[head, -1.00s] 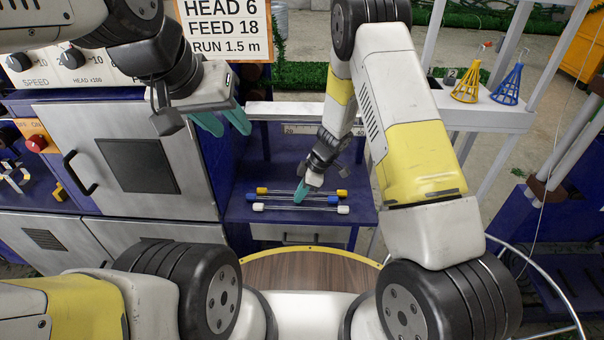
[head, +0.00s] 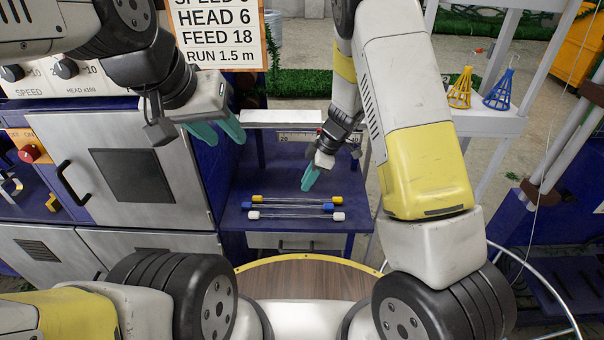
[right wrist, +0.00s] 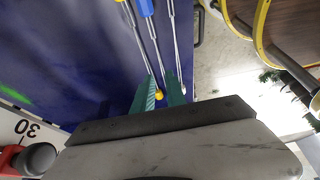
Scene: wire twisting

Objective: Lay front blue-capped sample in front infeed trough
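The blue-capped sample (head: 328,207) lies on the dark blue table, thin wires running between its end caps. It lies between a yellow-capped sample (head: 341,199) behind and a white-capped sample (head: 338,216) in front. One blue cap also shows in the right wrist view (right wrist: 146,8). My right gripper (head: 308,188) points down above the back of the samples, empty; in the right wrist view its teal fingers (right wrist: 161,90) stand apart, a yellow cap showing between them. My left gripper (head: 219,132) is open and empty, high at the left. I cannot clearly identify the front infeed trough.
A metal-doored machine cabinet (head: 145,172) stands left of the blue table (head: 285,182). A pale bar (head: 280,117) and a numbered scale (head: 298,137) are at the table's back. A white shelf (head: 475,119) with yellow and blue cone cages is at the right.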

